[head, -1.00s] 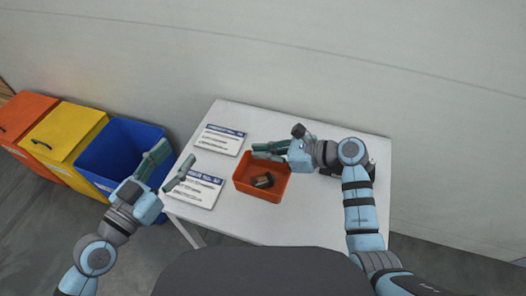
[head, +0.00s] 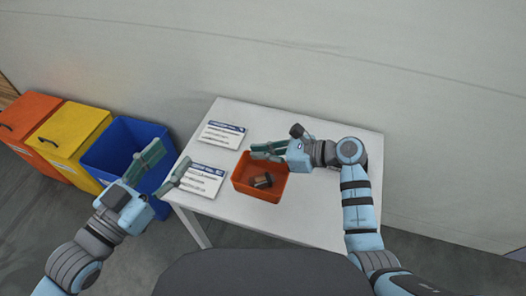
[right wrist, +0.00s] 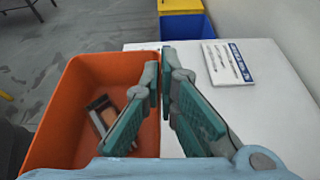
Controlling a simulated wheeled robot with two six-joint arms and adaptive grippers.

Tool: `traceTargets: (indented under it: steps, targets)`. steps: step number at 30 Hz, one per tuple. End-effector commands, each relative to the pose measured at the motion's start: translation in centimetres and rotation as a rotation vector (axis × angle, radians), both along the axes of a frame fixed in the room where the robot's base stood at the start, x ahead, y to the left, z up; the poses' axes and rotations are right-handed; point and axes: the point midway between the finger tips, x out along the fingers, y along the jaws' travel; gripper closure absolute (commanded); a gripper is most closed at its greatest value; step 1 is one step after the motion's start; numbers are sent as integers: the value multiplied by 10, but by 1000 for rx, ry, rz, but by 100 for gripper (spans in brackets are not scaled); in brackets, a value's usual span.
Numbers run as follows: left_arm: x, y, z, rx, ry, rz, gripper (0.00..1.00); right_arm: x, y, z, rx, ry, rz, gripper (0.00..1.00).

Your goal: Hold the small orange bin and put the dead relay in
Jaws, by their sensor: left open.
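The small orange bin (head: 243,187) stands on the white table. A dark boxy part with a brownish face, which looks like the relay (head: 263,180), lies tilted on its floor; it also shows in the right wrist view (right wrist: 103,116). My right gripper (head: 254,151) is at the bin's back rim. In the right wrist view (right wrist: 166,62) its fingers are close together on either side of the bin wall, gripping it. My left gripper (head: 170,160) is open and empty, left of the bin, by the table's left edge.
Two printed cards, a far one (head: 221,135) and a near one (head: 202,182), lie left of the bin. A blue bin (head: 108,150), a yellow bin (head: 72,130) and an orange bin (head: 38,115) stand on the floor at left. The table's front is clear.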

Motion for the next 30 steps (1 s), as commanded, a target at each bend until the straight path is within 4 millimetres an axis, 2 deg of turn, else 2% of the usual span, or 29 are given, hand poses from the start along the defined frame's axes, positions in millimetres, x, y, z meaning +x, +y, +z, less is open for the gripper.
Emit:
traceTargets:
  steps: [6,11,12,21,25,30]
  targets:
    - [3,-4,1,-4,-1,-9,51,0,-6,0,0,-1,-12,100]
    - [3,-4,0,-3,-1,-9,51,0,-6,0,0,-1,-12,74]
    - [3,-3,0,-2,-1,-8,51,0,-5,0,0,0,-11,72]
    - [2,-3,0,-2,0,-6,51,0,-6,0,-1,-1,-8,72]
    - [2,-3,0,-2,0,-6,51,-6,-23,7,-3,-3,-10,72]
    - [2,-3,0,-2,0,-6,51,-21,-65,25,-7,-4,-10,72]
